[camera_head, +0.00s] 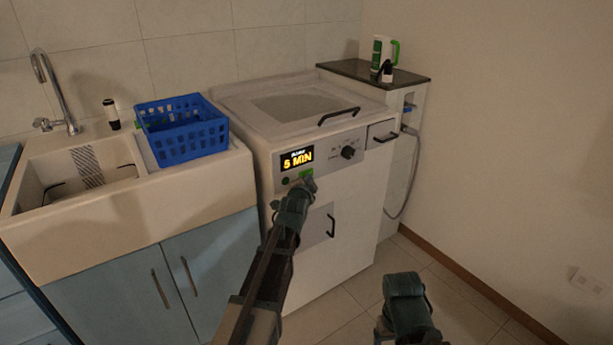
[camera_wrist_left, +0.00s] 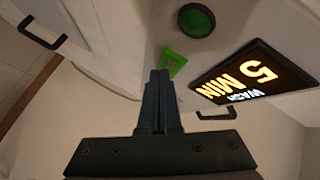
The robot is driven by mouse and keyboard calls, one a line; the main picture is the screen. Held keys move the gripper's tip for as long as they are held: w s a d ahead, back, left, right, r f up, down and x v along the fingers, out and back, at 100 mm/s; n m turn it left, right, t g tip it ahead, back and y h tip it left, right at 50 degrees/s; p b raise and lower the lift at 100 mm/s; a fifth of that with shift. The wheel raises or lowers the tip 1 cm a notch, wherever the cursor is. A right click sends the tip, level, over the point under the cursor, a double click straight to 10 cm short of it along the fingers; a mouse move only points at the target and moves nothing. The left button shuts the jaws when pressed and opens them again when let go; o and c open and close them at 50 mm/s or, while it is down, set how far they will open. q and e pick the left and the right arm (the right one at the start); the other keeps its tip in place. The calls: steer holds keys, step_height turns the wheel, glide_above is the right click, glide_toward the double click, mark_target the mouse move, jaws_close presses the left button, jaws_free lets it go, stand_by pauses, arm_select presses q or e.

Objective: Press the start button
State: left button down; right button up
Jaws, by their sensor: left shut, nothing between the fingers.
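The white washing machine's front panel (camera_head: 327,157) carries a lit display (camera_head: 297,159) reading "5 MIN". Below the display sit a round dark green button (camera_head: 285,181) and a bright green piece (camera_head: 306,173). I cannot read which is marked start. My left gripper (camera_head: 310,184) is shut and empty, its tip at the bright green piece. In the left wrist view, the shut fingertips (camera_wrist_left: 160,73) overlap the edge of the bright green piece (camera_wrist_left: 172,62); contact is unclear. The round button (camera_wrist_left: 196,20) is apart from the fingers. My right arm shows at the bottom; its fingers cannot be made out.
A dark knob (camera_head: 348,153) is right of the display. A blue basket (camera_head: 182,145) stands beside the sink (camera_head: 38,207) on the left. A dark-topped side unit (camera_head: 350,70) holds a green-and-white container (camera_head: 378,52). The floor at right is clear.

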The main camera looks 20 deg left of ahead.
arm_select(q)
steer(key=shift+w+a, duration=0.1)
steer(key=shift+a, duration=0.05)
stand_by(0.4)
steer(key=shift+s+d, duration=0.5)
steer(key=shift+d, duration=0.15)
steer(key=shift+s+d, duration=0.8)
steer(key=shift+d, duration=0.2)
steer(key=shift+s+d, duration=0.75)
steer(key=shift+d, duration=0.25)
steer(key=shift+f, duration=0.1)
